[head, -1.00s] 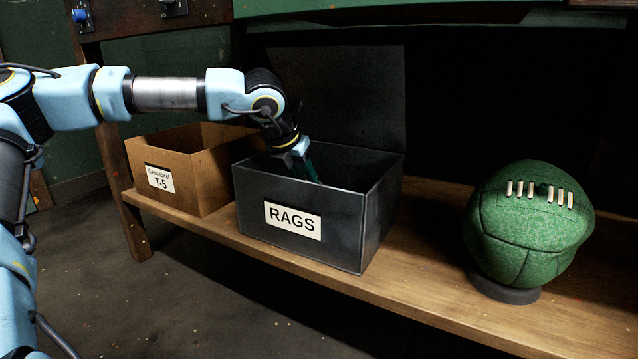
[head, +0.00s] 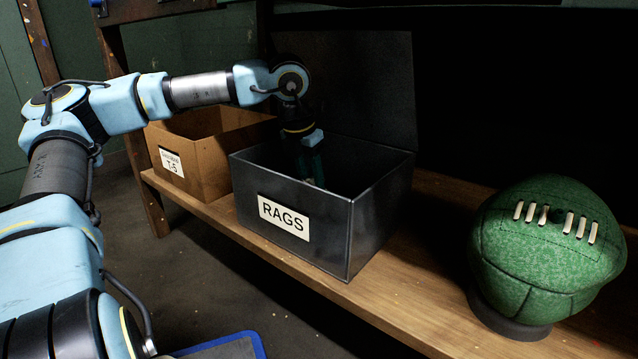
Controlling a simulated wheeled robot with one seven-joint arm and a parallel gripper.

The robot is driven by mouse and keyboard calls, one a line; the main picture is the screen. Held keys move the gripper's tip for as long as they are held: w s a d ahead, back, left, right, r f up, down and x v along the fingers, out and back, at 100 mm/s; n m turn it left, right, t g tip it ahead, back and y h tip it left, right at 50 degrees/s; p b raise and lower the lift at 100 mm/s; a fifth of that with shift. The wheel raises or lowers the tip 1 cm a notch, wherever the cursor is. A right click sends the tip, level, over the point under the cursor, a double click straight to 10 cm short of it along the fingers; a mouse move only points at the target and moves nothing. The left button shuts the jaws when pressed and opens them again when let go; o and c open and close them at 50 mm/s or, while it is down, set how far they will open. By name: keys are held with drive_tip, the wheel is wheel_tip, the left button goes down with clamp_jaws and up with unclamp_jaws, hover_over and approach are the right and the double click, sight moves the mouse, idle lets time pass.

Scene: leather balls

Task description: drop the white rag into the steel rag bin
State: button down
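The steel rag bin (head: 292,247) is a dark grey box labelled RAGS, standing on the wooden shelf with its lid (head: 365,90) raised at the back. My gripper (head: 316,180) points down into the bin's left half, and its fingers are partly below the front rim. The fingertips are dark and partly hidden, so I cannot tell whether they are open or shut. I see no white rag in this view; the bin's floor is hidden by its front wall and shadow.
An open cardboard box (head: 203,165) stands just left of the bin. A green laced ball (head: 545,250) sits on a dark ring (head: 507,320) to the right. Bare shelf (head: 400,290) lies between bin and ball. A blue-edged item (head: 250,345) shows at the bottom.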

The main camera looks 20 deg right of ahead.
sight(307, 179)
drive_tip(key=shift+f, duration=0.2)
drive_tip(key=shift+f, duration=0.35)
drive_tip(key=c, duration=0.5)
unclamp_jaws()
drive_tip(key=p+v, duration=0.2)
drive_tip(key=v, duration=0.1)
drive_tip(key=p+v, duration=0.2)
drive_tip(key=v, duration=0.2)
drive_tip(key=shift+w+d+r, duration=0.1)
drive_tip(key=shift+d+r, duration=0.1)
drive_tip(key=shift+r, duration=0.1)
drive_tip(key=shift+a+r, duration=0.2)
drive_tip(key=shift+r, duration=0.4)
drive_tip(key=shift+p, duration=0.3)
